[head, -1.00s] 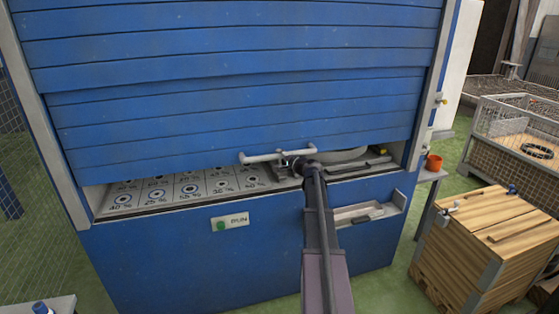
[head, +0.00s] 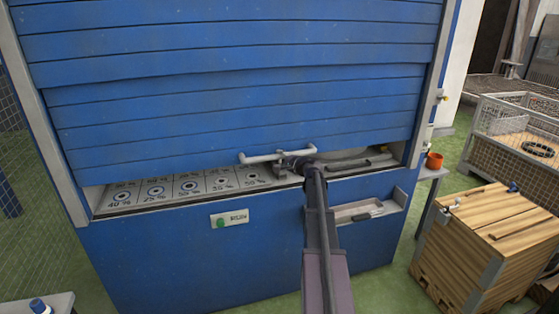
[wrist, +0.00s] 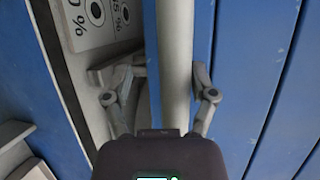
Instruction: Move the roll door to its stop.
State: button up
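The blue slatted roll door (head: 230,115) hangs most of the way down over the cabinet front, with a low gap under its bottom edge. A pale bar handle (head: 262,157) runs along its lower edge and crosses the wrist view as a thick upright bar (wrist: 175,60). My gripper (head: 298,163) is at the right part of this handle. The exact contact at the left finger is hard to make out.
Under the door lies a panel with printed targets and percent marks (head: 157,190). Below are a green button plate (head: 229,219) and a recessed tray (head: 360,212). At right stand an orange cup (head: 434,161), a wooden crate (head: 480,240) and a wire mesh bin (head: 515,140).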

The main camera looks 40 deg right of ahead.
jog(key=s+r+p, duration=0.2)
jog(key=s+r, duration=0.1)
jog(key=s, duration=1.2)
jog(key=shift+d+p, duration=0.35)
jog(key=shift+d, duration=0.05)
dwell(1.3)
dwell(0.5)
jog(key=shift+w+d+r+p, duration=0.1)
jog(key=shift+w+r+p, duration=0.1)
jog(key=shift+w, duration=0.25)
jog(key=shift+w+d+r+p, duration=0.1)
jog(key=shift+w+r+p, duration=0.1)
jog(key=shift+w, duration=0.2)
jog(key=shift+w+f, duration=0.1)
jog(key=w, duration=0.4)
jog(key=w+f+b, duration=0.1)
jog(key=w, duration=0.4)
jog(key=w+f+b, duration=0.1)
jog(key=w, duration=0.3)
jog(key=shift+w+a+f, duration=0.15)
jog(key=shift+a+f, duration=0.1)
jog(key=shift+a, duration=0.1)
grip_shut()
